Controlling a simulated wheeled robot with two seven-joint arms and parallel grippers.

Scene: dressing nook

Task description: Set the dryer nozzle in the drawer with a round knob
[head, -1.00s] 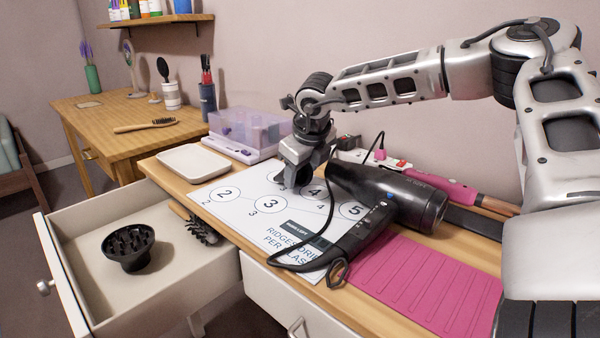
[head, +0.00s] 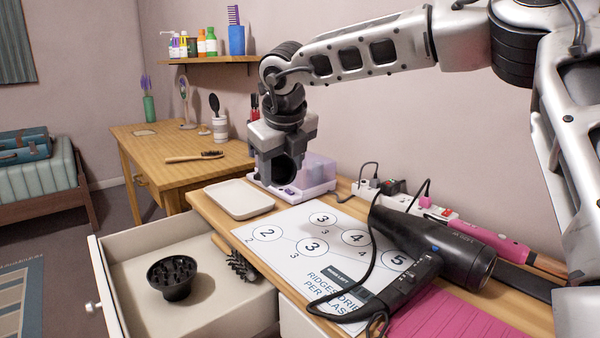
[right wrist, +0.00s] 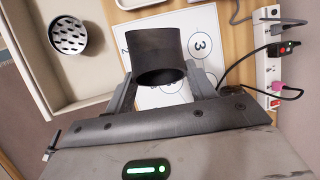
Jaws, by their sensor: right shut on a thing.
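The dryer nozzle, a dark hollow cylinder, shows in the right wrist view (right wrist: 153,48) between the two fingers of my right gripper (right wrist: 160,80). My right gripper is shut on it. In the head view the right gripper (head: 283,168) is raised above the dresser top, in front of the lilac box; the nozzle is hard to separate from the dark fingers there. The open drawer (head: 125,245) with a round white knob (head: 90,307) is at lower left, below and left of the gripper. My left gripper is out of view.
On the dresser top are a white tray (head: 239,199), a numbered mat (head: 285,238), a black hair dryer (head: 430,243) with its cable, a pink mat (head: 465,315) and a power strip (head: 365,190). The drawer floor has free room around the diffuser.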

